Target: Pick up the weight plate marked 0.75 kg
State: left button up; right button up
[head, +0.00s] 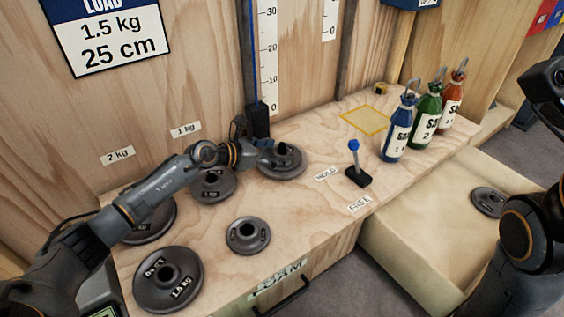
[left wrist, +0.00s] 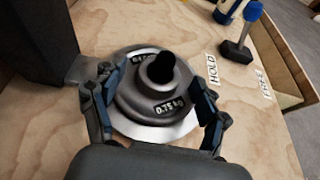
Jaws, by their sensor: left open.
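My left gripper (left wrist: 160,88) is open, with one finger on each side of the plate. In the head view the left gripper (head: 266,154) is at the plate's left side. Whether the fingers touch the plate cannot be told. My right arm shows at the right edge of the head view; its gripper is not in view.
Several other weight plates lie on the bench, including one marked 1.5 kg (head: 168,281) and a smaller one (head: 247,235). A blue-topped lever (head: 357,165) stands to the right. A black upright (left wrist: 38,40) is close by.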

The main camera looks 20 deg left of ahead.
pick_arm(q)
jog(key=shift+w+d+f, duration=0.15)
jog(key=shift+w+d, duration=0.05)
jog(key=shift+w, duration=0.05)
grip_shut()
jog(key=shift+r, duration=0.2)
